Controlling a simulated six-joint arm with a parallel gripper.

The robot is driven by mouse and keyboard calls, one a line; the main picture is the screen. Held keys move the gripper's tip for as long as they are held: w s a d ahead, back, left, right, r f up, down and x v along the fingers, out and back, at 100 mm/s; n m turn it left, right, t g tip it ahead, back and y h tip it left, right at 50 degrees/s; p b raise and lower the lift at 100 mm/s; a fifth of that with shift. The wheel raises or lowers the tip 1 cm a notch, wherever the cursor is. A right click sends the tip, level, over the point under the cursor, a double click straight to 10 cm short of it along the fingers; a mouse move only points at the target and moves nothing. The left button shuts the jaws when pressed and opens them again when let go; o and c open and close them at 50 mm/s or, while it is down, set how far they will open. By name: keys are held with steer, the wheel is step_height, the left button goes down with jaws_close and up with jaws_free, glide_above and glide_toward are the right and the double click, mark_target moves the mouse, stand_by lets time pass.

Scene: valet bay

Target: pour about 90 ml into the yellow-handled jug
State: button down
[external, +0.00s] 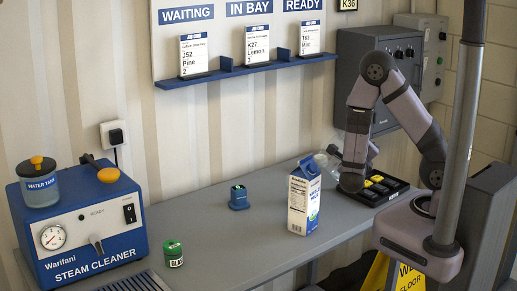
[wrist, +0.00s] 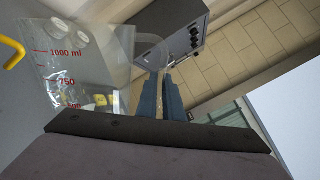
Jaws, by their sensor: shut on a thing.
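A clear jug (wrist: 72,70) with red marks, one reading 1000 ml, stands large at the left of the wrist view. In the external view a clear piece (external: 322,160) shows behind the carton; most of it is hidden. A yellow handle (wrist: 13,50) sits at the wrist view's left edge; I cannot tell which jug bears it. My gripper (wrist: 162,80) has its fingers close together beside the marked jug. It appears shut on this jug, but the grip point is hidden. A white and blue carton (external: 303,200) stands upright on the bench. I cannot make out a liquid level.
A black tray (external: 358,196) with yellow pieces lies by my wrist. A grey cabinet (external: 350,55) hangs behind. A green-lidded jar (external: 173,254), a small blue item (external: 238,198) and a steam cleaner (external: 85,232) stand left. The bench (external: 225,235) between them is clear.

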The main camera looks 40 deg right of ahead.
steer(key=shift+s+d+f+m+b, duration=0.15)
steer(key=shift+f+m+b, duration=0.25)
steer(key=shift+f+b, duration=0.9)
stand_by(1.1)
steer(key=shift+f+b, duration=0.65)
steer(key=shift+f, duration=0.05)
steer(key=f+b, duration=0.1)
steer(key=f+m+b, duration=0.2)
steer(key=shift+s+d+f+b, duration=0.25)
steer(key=shift+s+b, duration=0.05)
steer(key=shift+s, duration=0.1)
steer(key=shift+s+d+f+m, duration=0.15)
steer(key=shift+s+d+m, duration=0.15)
steer(key=shift+m, duration=0.2)
steer(key=shift+s+p, duration=0.15)
steer(key=shift+p, duration=0.65)
steer(key=shift+s+d+f+m+g, duration=0.1)
steer(key=shift+s+d+f+m, duration=0.2)
steer(key=shift+f+m, duration=0.85)
steer(key=shift+s+d+f+m+g, duration=0.15)
steer(key=shift+s+f+m, duration=0.1)
steer(key=shift+f+m, duration=0.85)
steer(key=shift+s+d+f+m+g, duration=0.1)
steer(key=shift+s+d+f+m, duration=0.2)
steer(key=shift+f+m, duration=0.8)
